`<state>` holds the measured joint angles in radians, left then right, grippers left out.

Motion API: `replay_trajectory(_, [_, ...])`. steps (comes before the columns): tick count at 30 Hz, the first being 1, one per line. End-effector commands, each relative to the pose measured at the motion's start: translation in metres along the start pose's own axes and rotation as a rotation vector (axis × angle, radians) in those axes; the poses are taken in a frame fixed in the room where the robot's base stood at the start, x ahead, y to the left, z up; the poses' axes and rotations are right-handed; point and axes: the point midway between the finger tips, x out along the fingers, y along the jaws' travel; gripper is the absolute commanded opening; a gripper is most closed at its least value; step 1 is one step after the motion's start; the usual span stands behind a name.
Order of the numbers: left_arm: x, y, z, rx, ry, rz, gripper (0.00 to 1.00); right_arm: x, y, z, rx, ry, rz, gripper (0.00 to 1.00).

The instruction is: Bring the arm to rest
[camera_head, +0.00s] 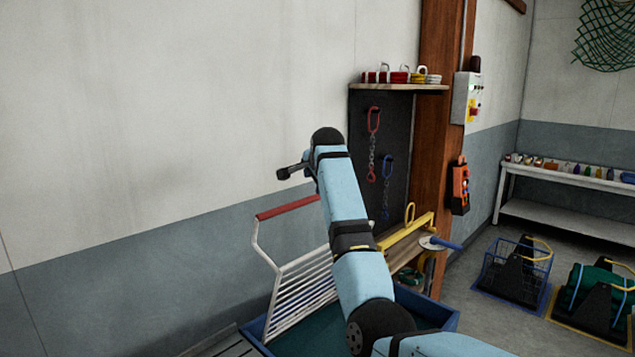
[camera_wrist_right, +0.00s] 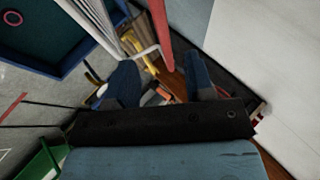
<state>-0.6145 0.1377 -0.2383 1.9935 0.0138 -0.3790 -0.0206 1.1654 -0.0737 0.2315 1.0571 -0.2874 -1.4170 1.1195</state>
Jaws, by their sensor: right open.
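My right arm comes in from the bottom right of the head view and reaches up in front of the wall. Its dark gripper (camera_head: 292,171) is at the top of the arm, pointing left, above the red bar of a white rack (camera_head: 300,298). In the right wrist view the two fingers of the right gripper (camera_wrist_right: 161,72) stand apart with nothing held between them. Part of the white rack with its red bar (camera_wrist_right: 159,22) lies beyond the fingers there. My left gripper is not in view.
A blue-rimmed bin (camera_head: 436,313) is behind and below the arm. A dark board with a red chain (camera_head: 372,145) and a blue chain (camera_head: 386,185) hangs under a shelf (camera_head: 400,87). A bench (camera_head: 565,177) and baskets (camera_head: 515,270) stand at right. The wall at left is bare.

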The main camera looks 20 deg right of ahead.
Motion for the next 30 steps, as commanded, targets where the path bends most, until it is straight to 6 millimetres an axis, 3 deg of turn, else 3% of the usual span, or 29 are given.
replay_trajectory(6, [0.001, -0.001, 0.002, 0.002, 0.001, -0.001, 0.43, -0.012, 0.001, 0.000, 0.000, -0.001, 0.001, 0.48])
replay_trajectory(20, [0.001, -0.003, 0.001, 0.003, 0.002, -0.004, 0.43, -0.010, 0.003, 0.001, -0.002, 0.000, 0.003, 0.48])
replay_trajectory(23, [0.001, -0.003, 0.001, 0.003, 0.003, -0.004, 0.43, 0.000, 0.020, 0.004, -0.024, 0.002, 0.016, 0.48])
replay_trajectory(25, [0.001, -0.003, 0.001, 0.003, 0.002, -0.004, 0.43, 0.013, 0.044, 0.009, -0.058, 0.005, 0.033, 0.48])
replay_trajectory(30, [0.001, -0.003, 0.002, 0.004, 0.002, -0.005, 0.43, 0.048, 0.135, 0.032, -0.206, 0.006, 0.089, 0.48])
